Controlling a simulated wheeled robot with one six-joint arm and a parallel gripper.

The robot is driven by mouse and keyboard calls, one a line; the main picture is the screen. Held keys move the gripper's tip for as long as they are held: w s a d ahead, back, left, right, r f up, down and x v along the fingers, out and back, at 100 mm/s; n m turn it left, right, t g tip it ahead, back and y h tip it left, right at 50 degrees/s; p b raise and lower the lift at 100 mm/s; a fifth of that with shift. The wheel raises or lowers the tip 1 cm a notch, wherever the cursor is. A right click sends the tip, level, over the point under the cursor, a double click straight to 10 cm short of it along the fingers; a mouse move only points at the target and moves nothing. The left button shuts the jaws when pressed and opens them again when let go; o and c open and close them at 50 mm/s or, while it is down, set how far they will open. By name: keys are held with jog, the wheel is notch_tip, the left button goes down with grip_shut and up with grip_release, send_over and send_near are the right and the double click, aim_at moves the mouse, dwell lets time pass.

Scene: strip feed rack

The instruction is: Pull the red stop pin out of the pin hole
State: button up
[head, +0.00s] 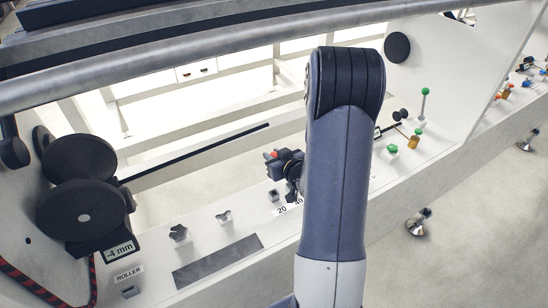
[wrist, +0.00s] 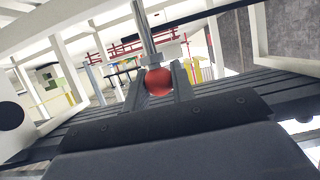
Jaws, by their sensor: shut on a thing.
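The red stop pin shows as a red ball-shaped head (wrist: 158,82) in the wrist view, between the two fingers of my gripper (wrist: 157,88). A grey metal shaft (wrist: 143,30) runs from the head toward the top of that view. In the head view the red head (head: 274,154) is a small spot at my gripper (head: 279,162), left of my arm. My gripper is shut on the pin. The pin hole is not clearly visible, so I cannot tell how far the shaft sits in it.
Black rollers (head: 82,209) stand at the left, with a "-4 mm" label (head: 119,249) beside them. Small knobs (head: 178,232) and a dark grey strip (head: 217,261) are on the white panel. Green-topped parts (head: 392,149) are right of my arm. A grey rail (head: 200,57) crosses above.

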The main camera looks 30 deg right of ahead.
jog(key=shift+r, duration=0.3)
jog(key=shift+r+p, duration=0.9)
jog(key=shift+r, duration=0.55)
